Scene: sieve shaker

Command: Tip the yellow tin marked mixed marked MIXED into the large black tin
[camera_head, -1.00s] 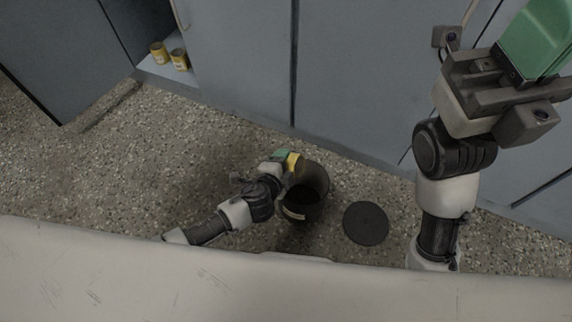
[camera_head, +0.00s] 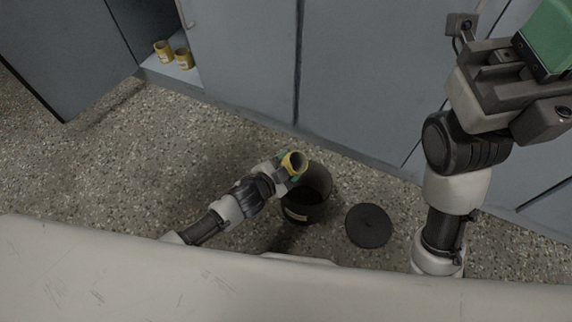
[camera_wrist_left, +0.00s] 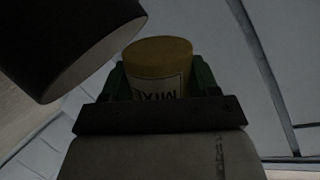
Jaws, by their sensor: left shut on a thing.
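The yellow tin (camera_head: 301,168) is held by my left gripper (camera_head: 290,168), at the far rim of the large black tin (camera_head: 303,212). Its round mouth faces up toward the head camera and its inside looks dark. In the left wrist view the yellow tin (camera_wrist_left: 158,68) sits between the green fingers, and its MIXED label reads upside down. The black tin (camera_wrist_left: 68,45) is close by at upper left there. It stands open on the floor; its contents are too dark to tell. My right gripper (camera_head: 548,42) is at upper right, its fingertips cut off by the frame.
A round black lid (camera_head: 368,226) lies on the speckled floor right of the black tin. Two other yellow tins (camera_head: 163,52) (camera_head: 183,59) stand on a low ledge by the blue-grey cabinets (camera_head: 350,75). Floor to the left is clear.

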